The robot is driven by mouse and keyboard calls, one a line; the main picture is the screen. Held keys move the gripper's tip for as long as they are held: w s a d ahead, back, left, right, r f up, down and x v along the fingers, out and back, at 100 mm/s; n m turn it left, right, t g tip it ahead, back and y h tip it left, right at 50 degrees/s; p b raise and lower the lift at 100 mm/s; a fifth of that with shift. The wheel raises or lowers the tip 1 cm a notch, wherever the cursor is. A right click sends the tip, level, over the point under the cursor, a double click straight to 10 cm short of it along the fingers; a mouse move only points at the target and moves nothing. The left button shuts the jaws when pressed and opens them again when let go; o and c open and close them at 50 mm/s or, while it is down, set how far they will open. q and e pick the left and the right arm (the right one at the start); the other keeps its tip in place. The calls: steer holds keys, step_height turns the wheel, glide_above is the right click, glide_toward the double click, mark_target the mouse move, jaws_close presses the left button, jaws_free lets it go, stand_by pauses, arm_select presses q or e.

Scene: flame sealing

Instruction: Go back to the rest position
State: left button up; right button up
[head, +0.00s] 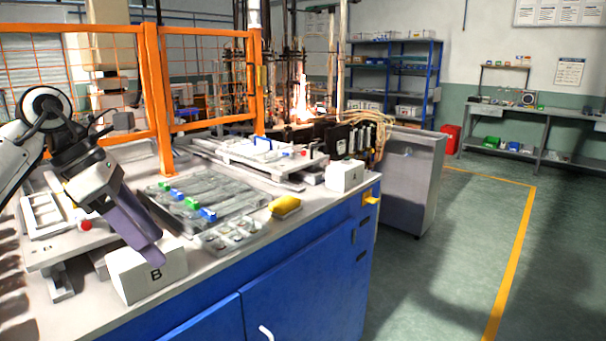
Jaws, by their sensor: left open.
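My left gripper (150,252) comes in from the left on its dark wrist, with long purple-grey fingers pointing down and to the right. It is open, and I see nothing between its fingers. Its fingertips overlap the top of a white box marked B (167,284) near the front edge of the bench; I cannot tell whether they touch it. The fingers hide part of the box's top. My right gripper is not in view.
On the blue workbench (300,285) are a rack with blue and green clips (228,199), a clear tray (232,235), a yellow block (284,206) and a second white box (345,174). An orange mesh fence (157,95) stands behind. The floor at right is clear.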

arm_select(q)
steer(key=s+d+f+n+h, duration=0.2)
steer(key=d+f+n+h, duration=0.15)
steer(key=d+h, duration=0.45)
steer(key=s+d+f+n+h, duration=0.15)
steer(key=d+f+h, duration=0.3)
steer(key=d, duration=0.75)
steer(key=s+a+f+n+t+y, duration=0.35)
steer(key=a+f+n, duration=0.25)
steer(key=f+n, duration=0.4)
steer(key=s+a+f+n+t+y, duration=0.2)
steer(key=a+f+n+t+y, duration=0.3)
steer(key=f+n, duration=0.5)
steer(key=s+a+f+n+t+y, duration=0.3)
steer(key=a+f+n+y, duration=0.25)
steer(key=f+n, duration=0.45)
steer(key=s+a+f+n+g+y, duration=0.1)
steer(key=s+a+f+n+g, duration=0.15)
steer(key=s+f, duration=0.4)
steer(key=s+a+f+n+g+y, duration=0.1)
steer(key=s+a+f+n+g, duration=0.2)
steer(key=s, duration=0.6)
steer(key=w+d+r+n+h, duration=0.1)
steer(key=d+n, duration=0.4)
steer(key=d, duration=0.8)
steer(key=shift+d+t, duration=0.15)
steer(key=shift+t, duration=0.25)
